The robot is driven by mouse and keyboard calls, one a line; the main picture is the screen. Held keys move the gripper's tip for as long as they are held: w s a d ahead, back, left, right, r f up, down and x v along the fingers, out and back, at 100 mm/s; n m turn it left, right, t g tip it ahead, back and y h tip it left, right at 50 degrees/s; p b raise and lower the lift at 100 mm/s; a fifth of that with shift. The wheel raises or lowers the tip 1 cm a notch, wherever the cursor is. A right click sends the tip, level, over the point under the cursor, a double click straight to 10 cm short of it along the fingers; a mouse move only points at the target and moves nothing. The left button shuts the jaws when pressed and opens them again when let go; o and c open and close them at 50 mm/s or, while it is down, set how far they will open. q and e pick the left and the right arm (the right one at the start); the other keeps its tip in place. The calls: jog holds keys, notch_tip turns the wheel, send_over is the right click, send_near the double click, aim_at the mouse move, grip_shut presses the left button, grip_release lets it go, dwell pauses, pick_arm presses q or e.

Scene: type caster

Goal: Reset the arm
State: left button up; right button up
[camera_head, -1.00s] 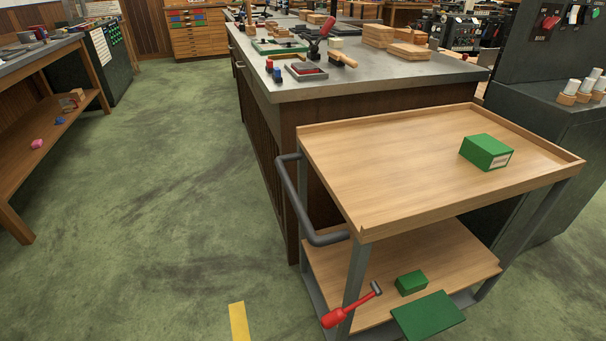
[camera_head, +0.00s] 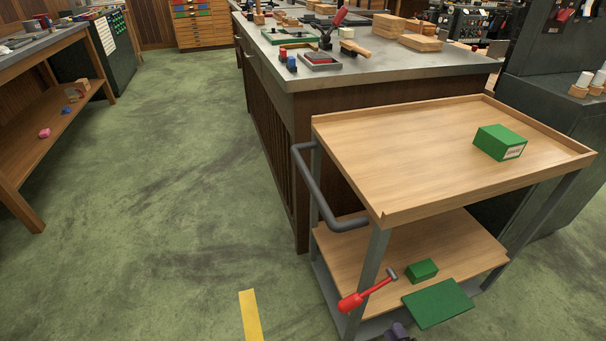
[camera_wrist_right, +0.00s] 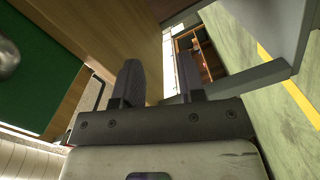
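My right gripper (camera_head: 398,332) just shows as a dark shape at the bottom edge of the head view, in front of the cart's lower shelf. In the right wrist view its two dark fingers (camera_wrist_right: 160,82) stand apart with nothing between them. Beyond them are a wooden edge (camera_wrist_right: 95,55) and a green surface (camera_wrist_right: 30,85). My left gripper is in neither view.
A wooden cart (camera_head: 400,150) with a grey handle (camera_head: 312,190) bears a green box (camera_head: 499,142). Its lower shelf holds a smaller green box (camera_head: 422,271), a green board (camera_head: 438,303) and a red-handled tool (camera_head: 362,296). Green floor (camera_head: 180,230) is open at left.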

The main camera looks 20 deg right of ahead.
jog(key=s+a+r+m+g+y, duration=0.1)
jog(key=s+a+r+m+g, duration=0.25)
jog(key=a, duration=0.25)
jog(key=s+a+r+m+g, duration=0.2)
jog(key=a+r+m+g, duration=0.2)
jog(key=a+g, duration=0.15)
jog(key=s+a+r+m+g+y, duration=0.1)
jog(key=s+a+r+g, duration=0.1)
jog(key=s+a+r, duration=0.35)
jog(key=s+a+r+m+g+y, duration=0.1)
jog(key=s+a+r+m+g, duration=0.15)
jog(key=s+r, duration=0.5)
pick_arm(q)
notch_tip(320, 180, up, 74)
jog(key=p, duration=7.3)
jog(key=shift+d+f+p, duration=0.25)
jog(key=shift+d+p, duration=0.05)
pick_arm(e)
notch_tip(320, 180, up, 71)
jog(key=shift+s+a+n, duration=0.35)
jog(key=shift+s+n, duration=0.05)
jog(key=shift+s, duration=0.05)
